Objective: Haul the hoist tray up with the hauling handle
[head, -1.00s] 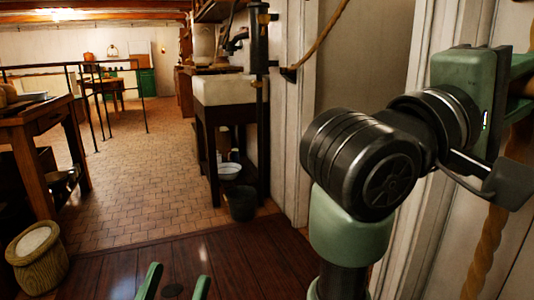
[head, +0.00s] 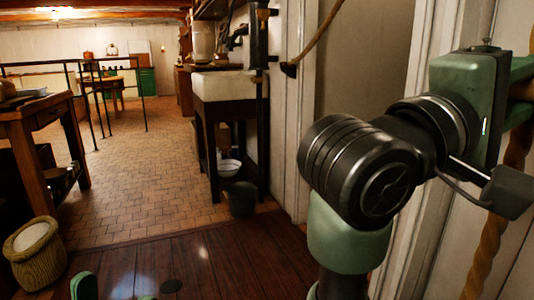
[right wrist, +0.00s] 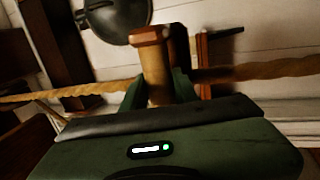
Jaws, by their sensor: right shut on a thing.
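The wooden hauling handle (right wrist: 154,56) stands between the green fingers of my right gripper (right wrist: 158,86) in the right wrist view, and they are shut on it. In the head view a small part of the handle (head: 523,89) shows at the right edge, beside the green body of my right gripper. A thick rope (right wrist: 270,69) runs left and right behind the handle; in the head view it hangs below the gripper (head: 494,235). My left gripper (head: 115,289) shows only two green fingertips at the bottom edge, apart and empty. The hoist tray is not in view.
A wall and door frame (head: 299,130) stand close behind my right arm. A white sink (head: 222,86) on a dark stand, a dark bucket (head: 241,199), a woven basket (head: 38,268) and a wooden table (head: 40,115) stand around. The tiled floor (head: 150,190) between is clear.

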